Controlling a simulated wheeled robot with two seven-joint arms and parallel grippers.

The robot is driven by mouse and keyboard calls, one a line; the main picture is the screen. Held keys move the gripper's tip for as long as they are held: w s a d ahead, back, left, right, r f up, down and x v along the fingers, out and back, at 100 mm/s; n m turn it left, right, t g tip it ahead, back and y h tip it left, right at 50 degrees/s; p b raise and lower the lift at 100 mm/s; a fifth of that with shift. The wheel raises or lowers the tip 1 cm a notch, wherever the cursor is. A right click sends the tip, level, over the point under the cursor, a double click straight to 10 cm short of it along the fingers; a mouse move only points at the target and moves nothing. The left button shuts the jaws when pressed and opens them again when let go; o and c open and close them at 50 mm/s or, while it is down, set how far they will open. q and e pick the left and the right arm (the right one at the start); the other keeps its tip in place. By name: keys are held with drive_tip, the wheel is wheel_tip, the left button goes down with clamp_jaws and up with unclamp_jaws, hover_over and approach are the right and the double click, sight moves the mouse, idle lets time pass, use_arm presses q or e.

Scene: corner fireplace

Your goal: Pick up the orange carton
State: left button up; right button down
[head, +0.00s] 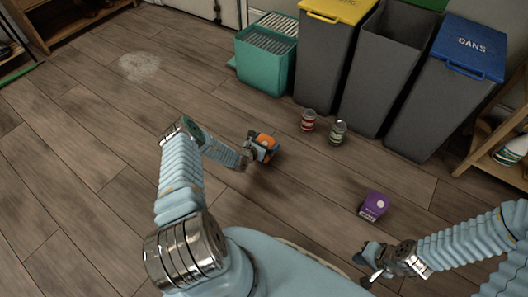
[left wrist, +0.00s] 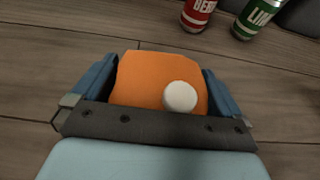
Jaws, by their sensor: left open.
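The orange carton (head: 266,141) is on the wooden floor left of the cans in the head view. In the left wrist view the carton (left wrist: 150,80) fills the middle, its white round cap facing the camera. My left gripper (head: 262,148) is at the carton, with one blue finger on each side of it in the left wrist view (left wrist: 155,85). The jaws are open around it; any contact is hard to tell. My right gripper (head: 367,267) is near the bottom of the head view, away from the carton, with its fingers apart and nothing between them.
A red can (head: 308,120) and a green can (head: 338,132) stand just beyond the carton. A purple carton (head: 374,206) is on the floor to the right. A teal crate (head: 262,68) and grey bins (head: 372,72) line the back. The floor to the left is mostly clear.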

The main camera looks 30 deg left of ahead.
sight(266, 139)
use_arm(q)
drive_tip(key=shift+w+f, duration=0.1)
drive_tip(key=shift+w, duration=0.15)
drive_tip(key=c, duration=1)
drive_tip(key=shift+r, duration=0.5)
wheel_tip(266, 139, up, 2)
drive_tip(key=shift+r+p, duration=0.25)
drive_tip(key=shift+p, duration=0.45)
drive_tip(key=s+d+r+p, duration=0.1)
drive_tip(key=s+d+r, duration=0.1)
drive_tip(key=d+r, duration=0.1)
drive_tip(key=s+d+r+p, duration=0.2)
drive_tip(key=s+d+r, duration=0.1)
drive_tip(key=d, duration=0.1)
drive_tip(key=s+d+r+p, duration=0.1)
drive_tip(key=s+d+r, duration=0.2)
drive_tip(key=d, duration=0.1)
drive_tip(key=shift+s+d+r, duration=0.1)
drive_tip(key=shift+d+r, duration=0.15)
drive_tip(key=shift+r, duration=0.05)
